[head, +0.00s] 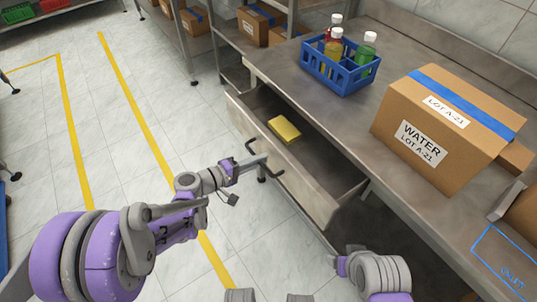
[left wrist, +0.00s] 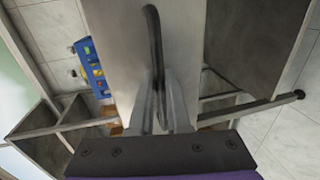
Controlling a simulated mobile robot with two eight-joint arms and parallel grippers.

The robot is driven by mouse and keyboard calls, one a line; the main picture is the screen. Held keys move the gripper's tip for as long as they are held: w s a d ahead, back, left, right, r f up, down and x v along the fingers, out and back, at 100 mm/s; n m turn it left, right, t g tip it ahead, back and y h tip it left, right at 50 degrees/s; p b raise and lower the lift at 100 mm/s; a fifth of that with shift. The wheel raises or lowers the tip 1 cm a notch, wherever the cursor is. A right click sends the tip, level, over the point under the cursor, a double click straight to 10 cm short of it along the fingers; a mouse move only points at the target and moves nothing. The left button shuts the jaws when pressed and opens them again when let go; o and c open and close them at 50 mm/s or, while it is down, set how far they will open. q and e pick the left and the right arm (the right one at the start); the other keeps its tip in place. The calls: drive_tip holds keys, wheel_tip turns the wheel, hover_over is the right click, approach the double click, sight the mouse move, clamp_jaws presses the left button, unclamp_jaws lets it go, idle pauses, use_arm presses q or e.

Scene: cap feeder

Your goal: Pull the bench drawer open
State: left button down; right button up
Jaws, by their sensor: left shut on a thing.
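The bench drawer (head: 318,198) stands pulled out from under the steel bench (head: 300,82), and its inside shows. A yellow block (head: 284,130) lies in it. A dark bar handle (head: 250,147) is on the drawer's front. My left gripper (head: 263,162) is at this handle, shut on it. In the left wrist view, the fingers (left wrist: 161,104) close around the handle (left wrist: 152,35), which runs up the drawer's front panel (left wrist: 187,45). Part of my right arm shows at the bottom of the head view; its gripper does not show.
On the bench stand a blue crate (head: 342,72) with several bottles and a cardboard box (head: 415,115) labelled WATER. Shelving with boxes (head: 255,22) stands beyond the bench. The tiled floor (head: 140,130) left of the drawer is clear, with yellow lines.

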use_arm(q)
drive_tip(key=f+v, duration=0.3)
drive_tip(key=v, duration=1.3)
drive_tip(key=shift+s+a+f, duration=0.15)
drive_tip(key=shift+s+a, duration=0.15)
drive_tip(key=shift+a, duration=0.1)
drive_tip(key=c, duration=0.9)
unclamp_jaws()
drive_tip(key=v, duration=1)
drive_tip(key=shift+s+a+p, duration=0.2)
drive_tip(key=shift+a+p, duration=0.15)
drive_tip(key=shift+p, duration=0.05)
